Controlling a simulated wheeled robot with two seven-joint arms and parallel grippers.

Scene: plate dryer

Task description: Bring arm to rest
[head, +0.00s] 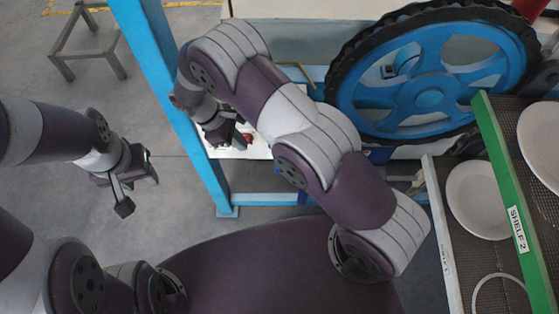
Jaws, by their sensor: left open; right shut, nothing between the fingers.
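My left arm comes in from the left, and its dark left gripper (137,190) hangs over bare grey floor. Its two fingers are apart with nothing between them. My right arm bends up from the lower middle and folds over to the left. Its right gripper (238,141) points down beside the blue post, over a white surface (258,151). It is shut and holds nothing. Its fingers are small and dark here, and the arm covers part of the area around it.
A blue post (170,75) stands close left of my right gripper. A large blue wheel (428,92) is at the upper right. Shelves with a green edge (512,200) hold white plates (480,199) at right.

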